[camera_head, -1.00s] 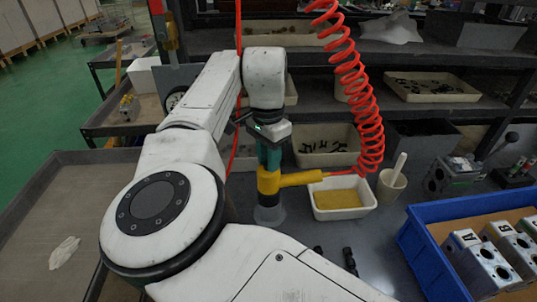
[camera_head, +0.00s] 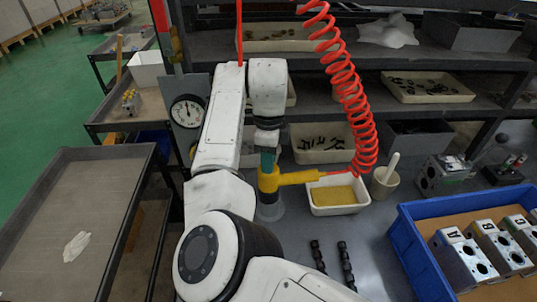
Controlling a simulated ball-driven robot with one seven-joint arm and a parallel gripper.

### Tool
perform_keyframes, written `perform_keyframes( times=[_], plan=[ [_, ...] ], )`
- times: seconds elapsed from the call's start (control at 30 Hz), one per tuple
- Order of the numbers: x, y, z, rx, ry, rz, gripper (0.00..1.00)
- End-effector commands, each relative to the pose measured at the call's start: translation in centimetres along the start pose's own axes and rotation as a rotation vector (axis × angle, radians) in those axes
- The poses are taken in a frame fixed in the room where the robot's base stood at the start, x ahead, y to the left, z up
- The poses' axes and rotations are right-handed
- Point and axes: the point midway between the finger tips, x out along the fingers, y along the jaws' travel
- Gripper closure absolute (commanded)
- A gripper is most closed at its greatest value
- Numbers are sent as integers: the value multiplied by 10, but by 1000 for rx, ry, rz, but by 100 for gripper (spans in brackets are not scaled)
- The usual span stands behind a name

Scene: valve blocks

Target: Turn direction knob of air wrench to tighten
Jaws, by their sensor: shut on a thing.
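The air wrench (camera_head: 268,182) stands upright on the grey bench, with a teal upper body and a yellow grip. Its yellow handle points right and joins the red coiled hose (camera_head: 352,90). Its lower end sits in a grey round base (camera_head: 270,211). My gripper (camera_head: 267,150) comes down from above and is shut at the top of the teal body. The fingers are mostly hidden by my own wrist, and the direction knob cannot be made out.
A white tray with a yellow sponge (camera_head: 338,208) and a white cup (camera_head: 385,184) stand right of the wrench. A blue crate (camera_head: 410,250) holds valve blocks (camera_head: 461,257) at right. Shelves with bins stand behind.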

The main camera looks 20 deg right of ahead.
Motion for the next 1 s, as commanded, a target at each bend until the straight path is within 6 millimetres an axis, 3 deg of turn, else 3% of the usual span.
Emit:
perform_keyframes(
  times=[0.5, 1.0],
  plan=[
    [-1, 0, 0, 451, -14, -2, 100],
    [-1, 0, 0, 640, -19, -1, 100]
  ],
)
